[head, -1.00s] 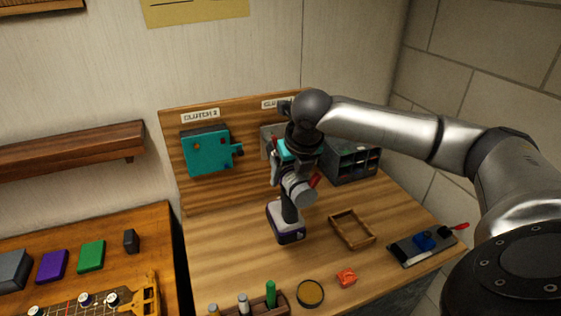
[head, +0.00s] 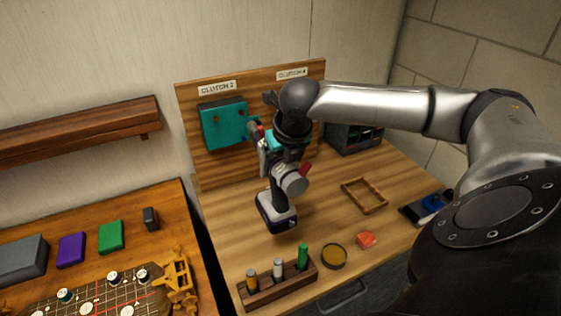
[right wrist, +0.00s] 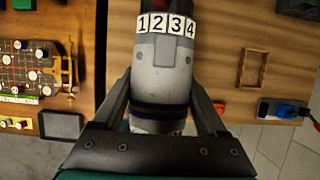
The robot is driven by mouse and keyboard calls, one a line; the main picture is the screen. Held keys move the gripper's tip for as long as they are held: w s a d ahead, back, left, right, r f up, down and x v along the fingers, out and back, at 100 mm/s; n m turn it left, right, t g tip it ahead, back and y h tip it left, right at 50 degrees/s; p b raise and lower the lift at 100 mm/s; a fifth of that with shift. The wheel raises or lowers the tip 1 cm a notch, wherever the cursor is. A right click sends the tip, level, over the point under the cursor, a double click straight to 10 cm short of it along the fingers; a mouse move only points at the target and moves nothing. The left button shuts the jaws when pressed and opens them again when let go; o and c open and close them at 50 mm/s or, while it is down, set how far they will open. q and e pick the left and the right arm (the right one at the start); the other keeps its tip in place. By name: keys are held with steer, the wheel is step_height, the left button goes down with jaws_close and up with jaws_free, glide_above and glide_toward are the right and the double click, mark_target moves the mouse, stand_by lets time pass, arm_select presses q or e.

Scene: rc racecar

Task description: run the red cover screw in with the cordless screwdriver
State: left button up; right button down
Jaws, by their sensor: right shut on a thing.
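My right gripper (head: 287,152) is shut on the grey cordless screwdriver (head: 277,206), which hangs upright with its dark battery foot down, off the bench. Its nose points left, at the right edge of the teal box (head: 222,124) on the wooden backboard; I cannot tell if they touch. The red cover screw is not clear; small reddish dots show on the box front and a red spot near the nose. In the right wrist view the fingers flank the screwdriver body (right wrist: 160,75), with a ring marked 1 2 3 4. My left gripper is not in view.
The backboard (head: 190,150) carries labels CLUTCH 2 and CLUTCH 4. On the bench are a wooden frame (head: 364,197), an orange block (head: 366,239), a round dish (head: 334,256) and a rack (head: 280,285) of coloured pegs. A dark organiser (head: 354,138) stands behind right. Bench around the frame is clear.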

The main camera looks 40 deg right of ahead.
steer(key=shift+w+d+r+b, duration=0.1)
steer(key=shift+w+d+b, duration=0.15)
steer(key=shift+w, duration=0.45)
steer(key=shift+w+d+b, duration=0.1)
steer(key=shift+w+b, duration=0.15)
steer(key=shift+w, duration=0.5)
steer(key=shift+w+d+r+b, duration=0.1)
steer(key=shift+w+d+b, duration=0.15)
steer(key=shift+w, duration=0.45)
steer(key=shift+w+d+r+p, duration=0.1)
steer(key=shift+w+p, duration=0.4)
steer(key=shift+p, duration=0.1)
steer(key=shift+w+d+p, duration=0.2)
steer(key=shift+w+p, duration=0.1)
steer(key=shift+w, duration=0.15)
steer(key=shift+p, duration=1.5)
